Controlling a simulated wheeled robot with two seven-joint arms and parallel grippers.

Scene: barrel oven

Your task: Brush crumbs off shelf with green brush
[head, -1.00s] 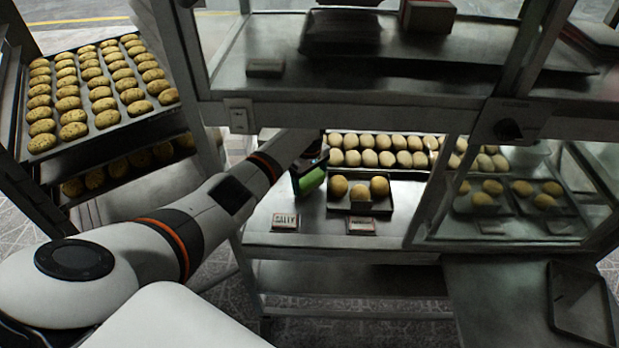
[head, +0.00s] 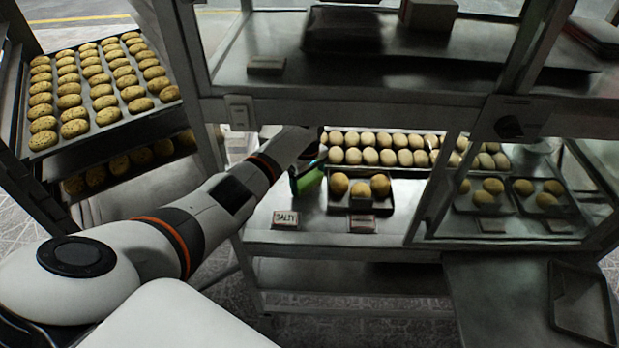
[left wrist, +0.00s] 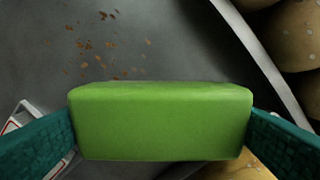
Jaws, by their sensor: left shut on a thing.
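The green brush (left wrist: 160,120) fills the lower middle of the left wrist view, between the two teal fingers of my left gripper (left wrist: 160,135), which is shut on it. In the head view the brush (head: 311,180) shows as a small green patch at the end of my left arm, over the left part of the shelf (head: 300,232). Brown crumbs (left wrist: 105,45) lie scattered on the grey shelf just beyond the brush in the left wrist view. The brush's underside is hidden, so I cannot tell whether it touches the shelf. My right gripper is not in view.
A small tray of round buns (head: 362,205) sits right of the brush. A "SALTY" sign (head: 285,220) and another sign (head: 362,223) stand near the shelf's front. A longer bun tray (head: 375,148) lies behind. The upper cabinet (head: 380,105) overhangs the shelf.

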